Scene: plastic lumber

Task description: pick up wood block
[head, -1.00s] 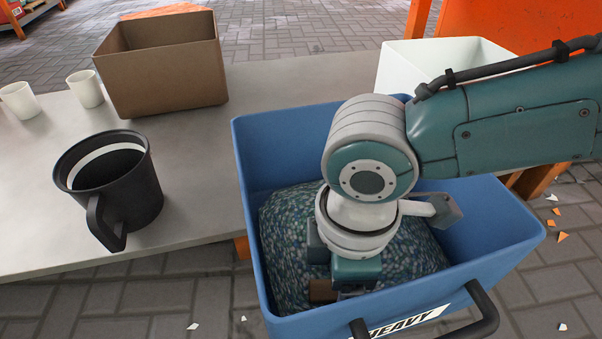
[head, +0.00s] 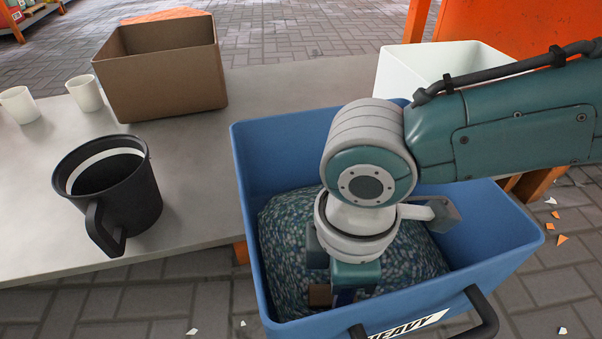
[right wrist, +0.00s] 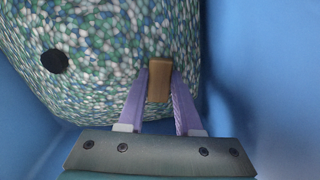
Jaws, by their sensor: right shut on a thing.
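The wood block (head: 319,295) is small and brown. It shows beside my right gripper (head: 346,292), low inside the blue bin (head: 470,262). In the right wrist view the wood block (right wrist: 159,81) stands between the two purple fingers of my right gripper (right wrist: 161,90), which is shut on it. The gripper's wrist hides part of the bin's inside in the head view. My left gripper is not in view.
The blue bin's walls surround my right gripper; its front has black handles and a "HEAVY" label. A grey table (head: 190,190) at left holds a black mug (head: 125,195), white cups (head: 86,92) and a brown box (head: 165,85). A white bin (head: 425,65) stands behind.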

